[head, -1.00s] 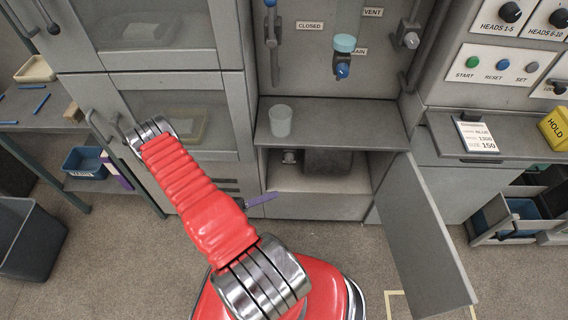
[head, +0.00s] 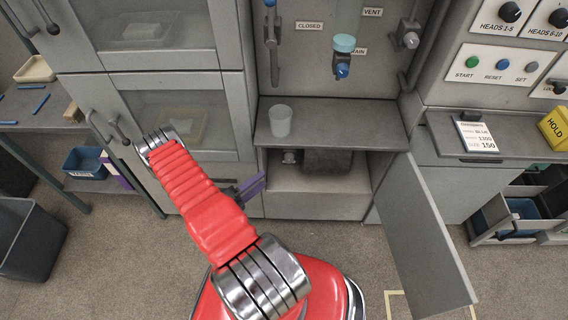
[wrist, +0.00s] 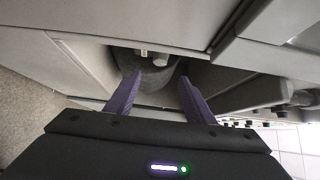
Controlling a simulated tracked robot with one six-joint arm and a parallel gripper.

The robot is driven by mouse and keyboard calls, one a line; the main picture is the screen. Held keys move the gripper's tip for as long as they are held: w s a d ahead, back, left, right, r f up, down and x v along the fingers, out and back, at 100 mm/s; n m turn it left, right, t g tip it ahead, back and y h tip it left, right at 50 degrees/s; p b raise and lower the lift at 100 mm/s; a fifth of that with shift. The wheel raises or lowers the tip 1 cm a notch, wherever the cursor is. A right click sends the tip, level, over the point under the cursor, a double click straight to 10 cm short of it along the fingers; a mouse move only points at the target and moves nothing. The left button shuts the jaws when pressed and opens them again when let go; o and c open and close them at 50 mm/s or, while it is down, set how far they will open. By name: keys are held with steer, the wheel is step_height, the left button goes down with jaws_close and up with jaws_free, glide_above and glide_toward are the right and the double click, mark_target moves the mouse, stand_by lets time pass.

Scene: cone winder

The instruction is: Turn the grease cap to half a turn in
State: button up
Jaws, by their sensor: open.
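A small pale metal fitting (head: 290,157), which looks like the grease cap, sits at the left inside the open lower compartment in the head view. It also shows as a small light stub (wrist: 144,51) beyond the fingers in the wrist view. How far it is turned cannot be told. My gripper (head: 254,186) has purple fingers and is low in front of the compartment's left edge, partly hidden by my red arm. In the wrist view my gripper (wrist: 158,77) is open and empty, its fingers pointing at the compartment and apart from the fitting.
A dark grey rounded body (head: 328,161) fills the compartment beside the fitting. Its door (head: 425,235) hangs open on the right. A translucent cup (head: 280,121) stands on the shelf (head: 340,122) above.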

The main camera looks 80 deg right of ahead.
mark_target(286, 161)
steer(key=shift+x, duration=6.75)
steer(key=c, duration=1.1)
